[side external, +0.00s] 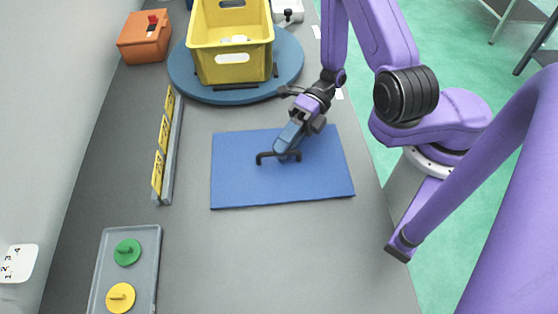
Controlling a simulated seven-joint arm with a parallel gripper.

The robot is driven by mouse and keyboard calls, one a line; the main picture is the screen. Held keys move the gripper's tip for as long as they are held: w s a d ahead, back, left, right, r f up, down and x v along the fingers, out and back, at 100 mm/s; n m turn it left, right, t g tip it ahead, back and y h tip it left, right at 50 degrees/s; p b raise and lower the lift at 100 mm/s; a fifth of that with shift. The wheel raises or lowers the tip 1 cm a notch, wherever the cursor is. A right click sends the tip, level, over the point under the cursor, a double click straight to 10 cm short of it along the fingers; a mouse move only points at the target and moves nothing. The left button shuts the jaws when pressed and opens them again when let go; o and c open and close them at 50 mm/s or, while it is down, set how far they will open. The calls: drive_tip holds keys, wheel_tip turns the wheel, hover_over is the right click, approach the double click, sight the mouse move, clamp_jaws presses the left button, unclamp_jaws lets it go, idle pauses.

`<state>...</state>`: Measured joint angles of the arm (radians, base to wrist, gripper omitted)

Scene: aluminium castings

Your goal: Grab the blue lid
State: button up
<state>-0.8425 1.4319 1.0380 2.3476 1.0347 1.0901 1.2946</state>
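The blue lid (240,185) is a flat rectangular blue panel lying on the grey table, with a black bar handle (266,157) near its middle. My gripper (286,152) points down and to the left over the lid, its blue fingers at the right part of the handle. The fingers overlap the handle in this view and hide part of it. I cannot tell whether they are closed on it or only beside it. The lid looks flat on the table.
A yellow crate (232,69) stands on a round blue turntable (190,88) behind the lid. An orange box (143,37) is at the back left. A rail with yellow tags (164,135) runs along the left. A grey tray (108,263) holds green and yellow knobbed discs. Table in front is clear.

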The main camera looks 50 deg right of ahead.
clamp_jaws()
